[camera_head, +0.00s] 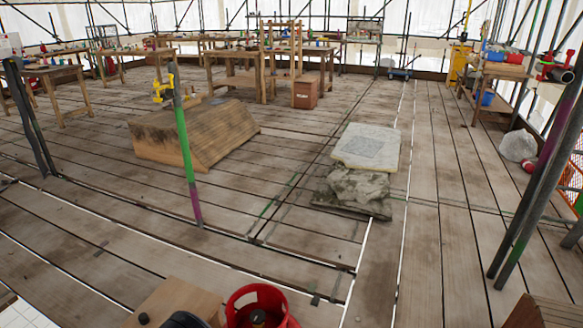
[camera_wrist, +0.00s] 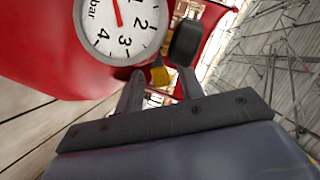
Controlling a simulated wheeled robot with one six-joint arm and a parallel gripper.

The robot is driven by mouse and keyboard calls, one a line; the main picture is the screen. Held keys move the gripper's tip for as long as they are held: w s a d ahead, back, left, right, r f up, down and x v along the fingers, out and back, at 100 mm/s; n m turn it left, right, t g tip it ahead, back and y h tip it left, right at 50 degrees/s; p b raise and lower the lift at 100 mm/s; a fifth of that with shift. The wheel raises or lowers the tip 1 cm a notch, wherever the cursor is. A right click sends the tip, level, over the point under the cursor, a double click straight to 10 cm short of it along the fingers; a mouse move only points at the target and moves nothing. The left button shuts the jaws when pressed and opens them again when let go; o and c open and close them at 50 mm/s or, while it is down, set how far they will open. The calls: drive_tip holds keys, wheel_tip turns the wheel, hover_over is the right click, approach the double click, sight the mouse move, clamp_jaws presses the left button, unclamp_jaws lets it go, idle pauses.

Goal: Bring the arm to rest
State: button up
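My gripper (camera_wrist: 160,80) shows in the wrist view with its two dark fingers apart and nothing visibly clamped between them. Just beyond the fingertips are a round white pressure gauge (camera_wrist: 118,22), marked in bar, and a black knob (camera_wrist: 186,42). A small yellow part (camera_wrist: 160,75) shows in the gap between the fingers. A large red surface (camera_wrist: 40,50) fills the upper left, close to the gripper. I cannot tell whether the fingers touch any of these. My gripper cannot be made out in the head view.
A red ringed container (camera_head: 258,300) stands at the bottom edge beside a wooden box (camera_head: 172,302). A stone block with a pale slab (camera_head: 366,148) sits mid-floor. A green pole (camera_head: 184,145) stands before a wooden ramp-like block (camera_head: 200,132). Workbenches (camera_head: 235,57) line the back. Open planking lies between.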

drive_tip(key=shift+s, duration=0.1)
drive_tip(key=d+p+v, duration=0.1)
drive_tip(key=v, duration=0.9)
drive_tip(key=w+f+m+b, duration=0.1)
drive_tip(key=w+f+b, duration=0.1)
drive_tip(key=w, duration=0.7)
drive_tip(key=shift+w+f+m+t+b, duration=0.35)
drive_tip(key=shift+w+f+m+t, duration=0.05)
drive_tip(key=shift+f, duration=0.15)
